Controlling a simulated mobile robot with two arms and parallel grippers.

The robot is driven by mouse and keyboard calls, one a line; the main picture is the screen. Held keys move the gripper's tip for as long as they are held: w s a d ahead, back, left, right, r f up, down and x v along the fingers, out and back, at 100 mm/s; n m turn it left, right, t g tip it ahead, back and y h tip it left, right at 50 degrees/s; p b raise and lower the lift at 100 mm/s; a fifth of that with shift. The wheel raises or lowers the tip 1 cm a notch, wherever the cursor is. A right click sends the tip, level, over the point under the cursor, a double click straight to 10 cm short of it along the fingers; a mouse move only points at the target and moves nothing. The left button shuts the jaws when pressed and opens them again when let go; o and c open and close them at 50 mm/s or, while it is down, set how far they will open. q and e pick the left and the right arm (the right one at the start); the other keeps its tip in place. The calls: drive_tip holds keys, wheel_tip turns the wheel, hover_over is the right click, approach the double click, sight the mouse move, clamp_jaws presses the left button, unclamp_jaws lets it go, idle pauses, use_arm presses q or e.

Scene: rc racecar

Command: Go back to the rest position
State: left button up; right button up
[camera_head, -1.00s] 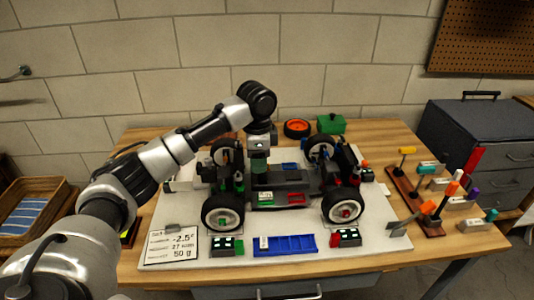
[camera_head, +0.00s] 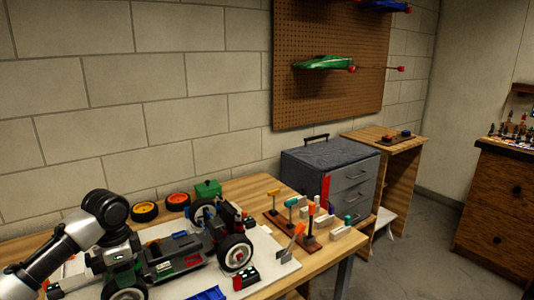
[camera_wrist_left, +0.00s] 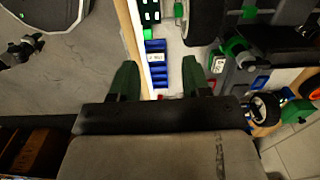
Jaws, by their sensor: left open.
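My left arm comes in at the lower left of the head view. Its gripper (camera_head: 118,258) points down at the left part of the racecar chassis (camera_head: 185,252); the fingertips are hard to make out there. The chassis shows at the upper right of that view, beside the fingers. I cannot tell whether the gripper touches it. My right gripper does not show clearly in any view.
A blue tray (camera_wrist_left: 155,62) lies near the table's front edge. Loose wheels (camera_head: 145,211) and a green box (camera_head: 207,188) stand behind the car. Tools stand in a wooden rack (camera_head: 300,240) at the right. A grey drawer cabinet (camera_head: 335,175) stands beyond. The floor at right is clear.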

use_arm(q)
drive_tip(key=s+d+f+n+t+h, duration=0.1)
drive_tip(key=s+d+f+t+h, duration=0.1)
drive_tip(key=s+d+f, duration=1.4)
drive_tip(key=s+a+f+n+t+y, duration=0.15)
drive_tip(key=s+n, duration=0.25)
drive_tip(key=s, duration=0.4)
drive_tip(key=s+a+n, duration=0.3)
drive_tip(key=s+n, duration=0.1)
drive_tip(key=s, duration=0.5)
wheel_tip(320, 180, down, 25)
drive_tip(key=g+p, duration=0.1)
drive_tip(key=p, duration=0.2)
drive_tip(key=s+a+f+p, duration=0.1)
drive_tip(key=s+f, duration=0.5)
drive_tip(key=s, duration=0.2)
drive_tip(key=s+a+f+g, duration=0.1)
drive_tip(key=s+a+f, duration=0.1)
drive_tip(key=s+f, duration=0.4)
drive_tip(key=shift+s+p, duration=0.35)
drive_tip(key=shift+s, duration=0.9)
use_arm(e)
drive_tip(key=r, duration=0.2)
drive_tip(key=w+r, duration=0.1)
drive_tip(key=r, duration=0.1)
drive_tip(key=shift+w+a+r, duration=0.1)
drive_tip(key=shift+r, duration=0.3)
